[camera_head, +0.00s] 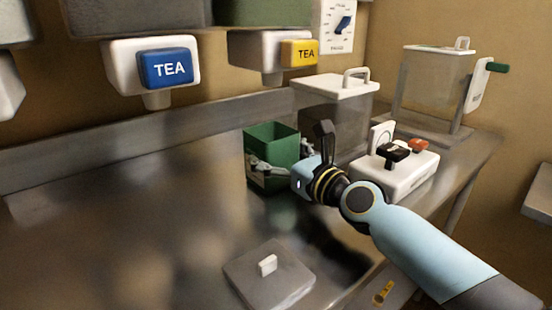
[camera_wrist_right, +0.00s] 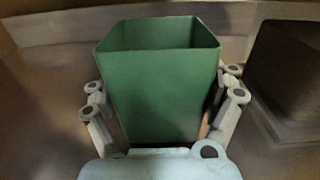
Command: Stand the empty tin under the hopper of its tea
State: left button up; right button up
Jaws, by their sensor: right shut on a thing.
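An open-topped green square tin (camera_head: 258,146) is on or just above the steel counter, right of centre in the head view. It stands upright and looks empty, though its bottom is hidden. My right gripper (camera_head: 280,160) is shut on the tin, one finger on each side; the wrist view shows the tin (camera_wrist_right: 155,95) between both fingers. A hopper spout with a yellow TEA label (camera_head: 300,53) is above and behind the tin. Another spout with a blue TEA label (camera_head: 167,69) is farther left. My left gripper is not in view.
A grey square lid (camera_head: 290,283) with a white knob lies on the front of the counter (camera_head: 120,220). A white device (camera_head: 412,177) and a lidded clear bin (camera_head: 340,115) are right of the tin. Another clear container (camera_head: 432,85) is at the far right. The counter's left is clear.

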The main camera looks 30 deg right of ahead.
jog(key=shift+f, duration=0.1)
jog(key=o, duration=1.1)
jog(key=shift+o, duration=0.2)
jog(key=shift+r, duration=0.25)
jog(key=s, duration=0.3)
jog(key=s+d, duration=0.1)
jog(key=s, duration=0.7)
jog(key=shift+d+f, duration=0.2)
jog(key=shift+d, duration=0.1)
jog(key=shift+s, duration=0.5)
